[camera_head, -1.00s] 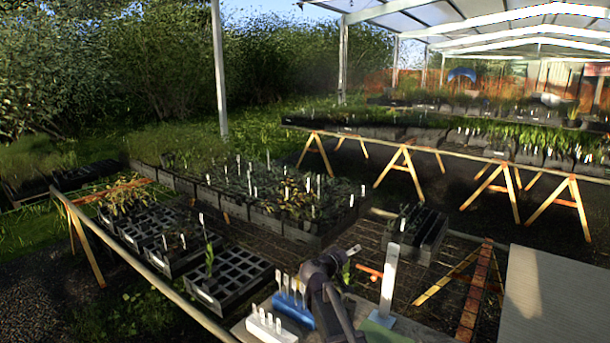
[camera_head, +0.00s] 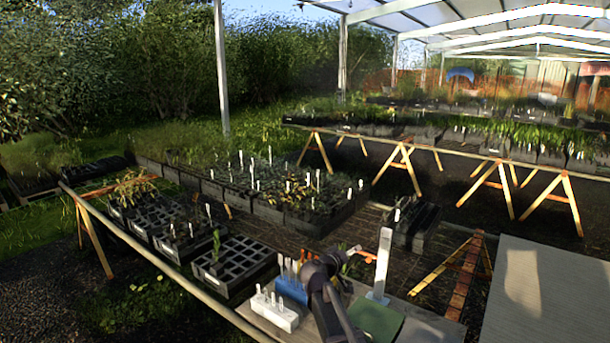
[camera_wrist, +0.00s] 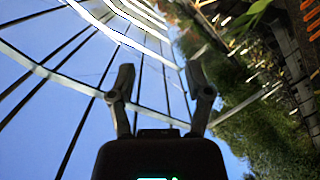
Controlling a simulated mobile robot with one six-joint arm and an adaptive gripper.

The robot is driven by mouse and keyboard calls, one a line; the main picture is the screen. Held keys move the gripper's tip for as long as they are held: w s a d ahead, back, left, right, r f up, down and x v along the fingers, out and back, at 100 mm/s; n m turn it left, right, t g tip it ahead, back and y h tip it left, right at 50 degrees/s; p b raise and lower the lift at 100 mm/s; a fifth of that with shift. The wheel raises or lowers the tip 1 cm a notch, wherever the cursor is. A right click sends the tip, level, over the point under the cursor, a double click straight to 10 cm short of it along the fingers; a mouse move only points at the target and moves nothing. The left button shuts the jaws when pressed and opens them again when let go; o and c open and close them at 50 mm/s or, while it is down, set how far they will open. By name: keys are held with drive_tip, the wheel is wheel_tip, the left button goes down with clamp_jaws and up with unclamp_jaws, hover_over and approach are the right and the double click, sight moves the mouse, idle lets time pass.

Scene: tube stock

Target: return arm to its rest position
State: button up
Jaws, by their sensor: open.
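My gripper shows in the wrist view (camera_wrist: 161,80) with its two fingers spread apart and nothing between them. Beyond the fingers are the clear roof and sky, with greenery at the right. In the head view my dark arm is folded over the table's near part, and the gripper's fingers are too small to make out.
Black seedling trays (camera_head: 235,262) lie on the bench at the left, with more plant trays (camera_head: 270,205) behind. A bare grey board (camera_head: 540,290) is at the right. A white post (camera_head: 220,70) and trestle benches (camera_head: 400,165) stand farther back.

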drive_tip(key=s+d+f+g+y+b, duration=0.1)
drive_tip(key=s+d+f+g, duration=0.1)
drive_tip(key=s+f, duration=0.2)
drive_tip(key=s+d+f+m+g+y+b, duration=0.1)
drive_tip(key=s+d+f+g+b, duration=0.1)
drive_tip(key=s+f, duration=0.3)
drive_tip(key=s+d+f+m+g+y+b, duration=0.1)
drive_tip(key=s+d+f+g, duration=0.2)
drive_tip(key=s+f, duration=0.2)
drive_tip(key=shift+s+f+b, duration=0.25)
drive_tip(key=shift+f+b, duration=0.15)
drive_tip(key=shift+f, duration=0.15)
drive_tip(key=s+a+f+g+y+b, duration=0.2)
drive_tip(key=s+f+y, duration=0.1)
drive_tip(key=s, duration=0.4)
drive_tip(key=s+a+f+g+y+b, duration=0.2)
drive_tip(key=s+f+g+y, duration=0.1)
drive_tip(key=s+f, duration=0.3)
drive_tip(key=shift+s+n+y, duration=0.4)
drive_tip(key=shift+s+y, duration=0.2)
drive_tip(key=shift+s, duration=0.3)
